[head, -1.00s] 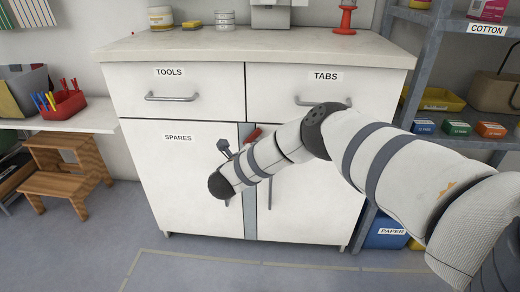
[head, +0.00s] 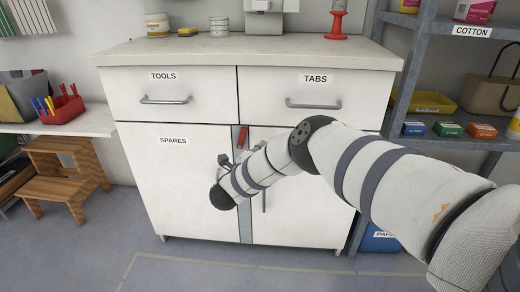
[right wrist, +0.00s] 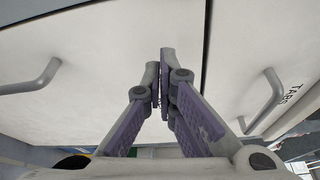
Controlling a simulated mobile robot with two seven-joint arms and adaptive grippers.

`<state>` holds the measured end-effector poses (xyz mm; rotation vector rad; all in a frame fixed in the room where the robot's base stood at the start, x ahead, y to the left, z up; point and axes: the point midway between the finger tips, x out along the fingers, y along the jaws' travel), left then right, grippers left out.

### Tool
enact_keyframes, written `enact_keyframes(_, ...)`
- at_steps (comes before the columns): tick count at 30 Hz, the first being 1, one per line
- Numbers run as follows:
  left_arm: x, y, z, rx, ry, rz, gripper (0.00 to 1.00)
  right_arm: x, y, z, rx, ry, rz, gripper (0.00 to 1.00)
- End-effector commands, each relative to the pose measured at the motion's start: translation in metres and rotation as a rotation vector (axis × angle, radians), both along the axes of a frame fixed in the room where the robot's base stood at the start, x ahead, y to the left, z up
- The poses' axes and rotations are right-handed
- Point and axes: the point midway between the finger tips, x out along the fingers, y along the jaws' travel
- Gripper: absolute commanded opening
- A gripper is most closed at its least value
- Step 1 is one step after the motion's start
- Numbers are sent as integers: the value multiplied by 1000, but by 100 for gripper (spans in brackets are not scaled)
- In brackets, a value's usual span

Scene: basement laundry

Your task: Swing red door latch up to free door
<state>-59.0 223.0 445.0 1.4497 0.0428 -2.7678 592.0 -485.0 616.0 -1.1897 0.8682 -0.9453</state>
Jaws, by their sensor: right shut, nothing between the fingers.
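The red latch (head: 242,138) sits at the top of the grey strip (head: 246,225) between the two lower cabinet doors. It stands nearly upright, leaning slightly; its lower end is close to my forearm. The left door (head: 175,195), marked SPARES, and the right door (head: 315,220) look closed. My right arm reaches across the right door, and its wrist covers part of the strip. In the right wrist view my right gripper (right wrist: 163,75) is shut and empty, pointing at the white cabinet front. The latch cannot be made out there. My left gripper is not in view.
The TOOLS drawer (head: 175,92) and TABS drawer (head: 320,95) above are closed, with bar handles sticking out. A wooden step stool (head: 65,172) stands at left, a grey shelf rack (head: 425,75) at right. The floor in front is clear.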

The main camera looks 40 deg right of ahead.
Motion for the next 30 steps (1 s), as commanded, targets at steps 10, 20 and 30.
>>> enact_keyframes(10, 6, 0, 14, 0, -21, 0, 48, -25, 74, 11, 5, -6, 9, 0)
enact_keyframes(20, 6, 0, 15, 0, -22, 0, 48, -31, 87, 11, 5, -5, 8, 0)
enact_keyframes(30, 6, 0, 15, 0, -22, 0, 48, -31, 90, 6, 4, 17, 29, 0)
